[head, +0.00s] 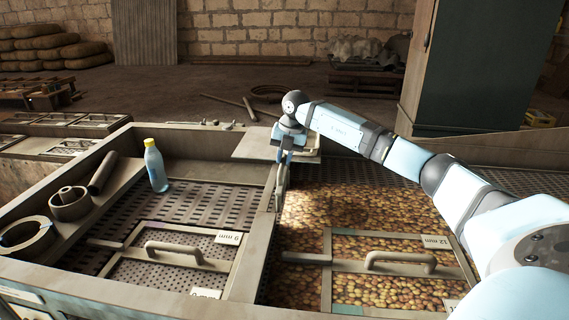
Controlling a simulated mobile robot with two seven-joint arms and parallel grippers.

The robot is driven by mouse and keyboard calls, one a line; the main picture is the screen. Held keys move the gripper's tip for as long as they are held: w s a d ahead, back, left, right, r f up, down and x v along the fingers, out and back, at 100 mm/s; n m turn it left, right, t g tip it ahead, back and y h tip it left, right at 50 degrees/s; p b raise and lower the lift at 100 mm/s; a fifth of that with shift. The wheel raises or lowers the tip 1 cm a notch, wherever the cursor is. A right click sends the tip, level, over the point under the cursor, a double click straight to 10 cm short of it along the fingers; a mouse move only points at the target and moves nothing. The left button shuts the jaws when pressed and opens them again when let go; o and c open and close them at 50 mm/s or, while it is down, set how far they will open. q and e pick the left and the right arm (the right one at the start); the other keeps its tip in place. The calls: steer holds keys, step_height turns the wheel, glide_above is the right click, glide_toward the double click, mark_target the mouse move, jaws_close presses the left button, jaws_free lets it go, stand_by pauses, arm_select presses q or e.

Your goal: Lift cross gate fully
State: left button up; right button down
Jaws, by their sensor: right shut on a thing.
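My right arm reaches in from the right, and my right gripper (286,158) points down over the divider between the two bays. It is shut on the upper part of a narrow grey upright plate (281,188), seen nearly edge-on, which looks like the cross gate. The plate stands in line with the divider. Its lower end meets the divider area, and I cannot tell how far it is raised. The fingertips are small and partly merge with the plate. My left gripper is not in view.
The right bay holds many small brown round items under a framed screen with a handle (400,259). The left bay has a bare perforated floor, another handled screen (174,251) and a bottle with a yellow cap (156,168). A pale board (256,146) lies behind the gripper.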

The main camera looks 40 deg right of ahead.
steer(key=shift+r, duration=0.65)
steer(key=shift+w, duration=0.1)
steer(key=c, duration=1.1)
jaws_free()
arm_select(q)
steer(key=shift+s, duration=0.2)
arm_select(e)
steer(key=shift+f, duration=0.1)
steer(key=shift+d+r, duration=0.1)
steer(key=shift+r, duration=0.2)
arm_select(q)
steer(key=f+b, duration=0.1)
steer(key=b, duration=0.1)
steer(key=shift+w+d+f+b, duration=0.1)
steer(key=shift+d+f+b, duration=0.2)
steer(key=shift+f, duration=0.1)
arm_select(e)
step_height(320, 180, up, 13)
steer(key=s+d, duration=0.1)
steer(key=s, duration=0.1)
steer(key=shift+s+d, duration=0.2)
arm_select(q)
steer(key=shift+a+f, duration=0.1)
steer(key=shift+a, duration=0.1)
